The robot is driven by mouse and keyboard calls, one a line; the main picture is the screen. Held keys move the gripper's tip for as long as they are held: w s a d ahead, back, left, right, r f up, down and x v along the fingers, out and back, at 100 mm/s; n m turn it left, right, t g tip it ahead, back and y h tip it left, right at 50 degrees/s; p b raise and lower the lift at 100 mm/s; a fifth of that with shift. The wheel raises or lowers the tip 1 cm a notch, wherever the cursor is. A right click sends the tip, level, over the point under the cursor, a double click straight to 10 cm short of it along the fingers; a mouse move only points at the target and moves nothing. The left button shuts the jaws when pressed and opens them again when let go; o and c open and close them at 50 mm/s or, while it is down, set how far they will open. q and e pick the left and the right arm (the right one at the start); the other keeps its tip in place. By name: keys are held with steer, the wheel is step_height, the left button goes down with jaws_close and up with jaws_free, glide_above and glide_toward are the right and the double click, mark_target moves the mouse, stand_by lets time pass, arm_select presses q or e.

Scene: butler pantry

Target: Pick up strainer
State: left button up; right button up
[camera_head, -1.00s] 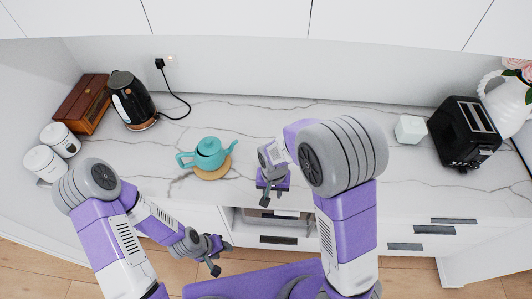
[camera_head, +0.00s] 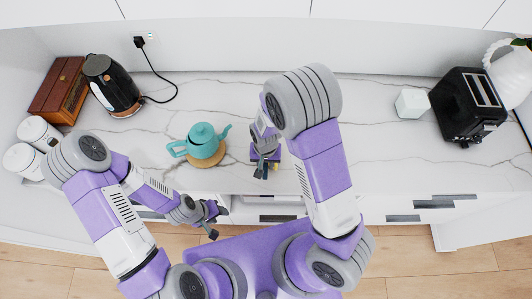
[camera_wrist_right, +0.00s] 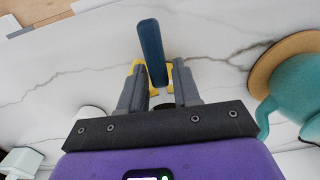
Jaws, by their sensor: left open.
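A dark blue handle-like strip (camera_wrist_right: 151,50), which I take for the strainer's handle, runs between the fingertips of my right gripper (camera_wrist_right: 155,78) in the right wrist view. The fingers have yellow tips, one on each side of the strip and very near it. I cannot tell whether they press on it. The rest of the strainer is hidden by the gripper. In the head view my right gripper (camera_head: 266,168) is low at the front edge of the counter, right of the teapot. My left gripper (camera_head: 214,218) is open and empty in front of the counter.
A teal teapot (camera_head: 203,139) stands on a round wooden board (camera_head: 208,161). A black kettle (camera_head: 110,85), a wooden box (camera_head: 58,90) and white canisters (camera_head: 24,161) are at left. A white cube (camera_head: 412,103) and black toaster (camera_head: 468,108) are at right. The marble counter (camera_head: 390,150) is otherwise clear.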

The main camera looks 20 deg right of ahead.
steer(key=shift+s, duration=0.1)
steer(key=shift+c, duration=0.3)
jaws_close()
steer(key=shift+r, duration=0.1)
